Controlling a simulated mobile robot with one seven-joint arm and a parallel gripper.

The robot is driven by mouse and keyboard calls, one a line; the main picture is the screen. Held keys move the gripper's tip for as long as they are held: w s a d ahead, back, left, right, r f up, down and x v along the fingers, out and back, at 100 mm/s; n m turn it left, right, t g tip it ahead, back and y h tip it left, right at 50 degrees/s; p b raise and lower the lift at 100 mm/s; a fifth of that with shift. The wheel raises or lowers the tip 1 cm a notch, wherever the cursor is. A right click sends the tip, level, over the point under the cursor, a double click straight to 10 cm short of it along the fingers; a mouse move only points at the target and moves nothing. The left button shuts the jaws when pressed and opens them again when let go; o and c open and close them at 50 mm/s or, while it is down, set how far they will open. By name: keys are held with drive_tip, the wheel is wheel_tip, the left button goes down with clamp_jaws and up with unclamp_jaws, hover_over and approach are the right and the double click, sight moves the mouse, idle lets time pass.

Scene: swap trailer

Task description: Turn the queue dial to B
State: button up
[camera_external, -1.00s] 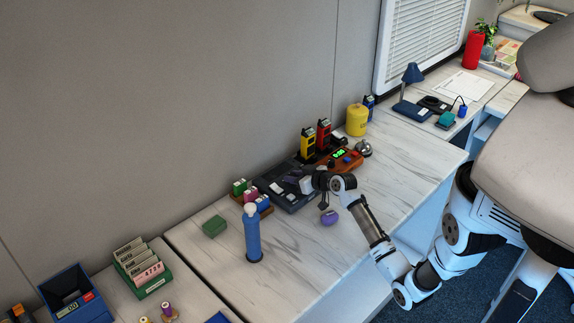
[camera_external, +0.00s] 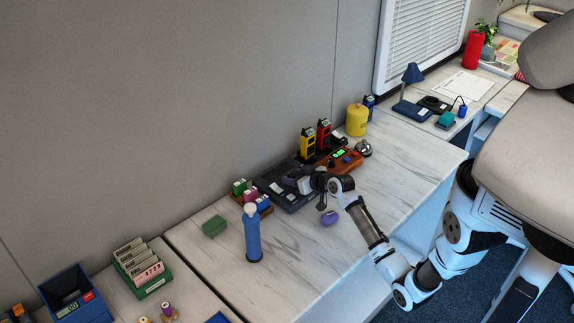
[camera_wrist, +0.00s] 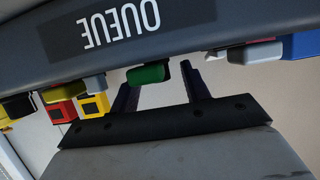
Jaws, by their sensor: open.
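A dark blue-grey console (camera_external: 272,187) lies on the white marbled counter in the external view. In the wrist view a dark panel with white QUEUE lettering (camera_wrist: 121,27) crosses the top, upside down. My gripper (camera_external: 304,186) is over the right part of the console. In the wrist view my gripper (camera_wrist: 158,85) is open, its two dark fingers apart. A small green piece (camera_wrist: 148,73) shows between and beyond the fingers, below the panel edge; I cannot tell whether they touch it. I cannot make out the queue dial or its letters.
Yellow (camera_external: 307,143) and red (camera_external: 323,134) handhelds stand behind, with an orange device (camera_external: 349,162) to the right. A rack of coloured blocks (camera_external: 266,210) is at left. The front right counter is clear.

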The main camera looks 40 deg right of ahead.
wheel_tip(320, 180, up, 20)
drive_tip(key=b, duration=0.3)
drive_tip(key=shift+b, duration=0.4)
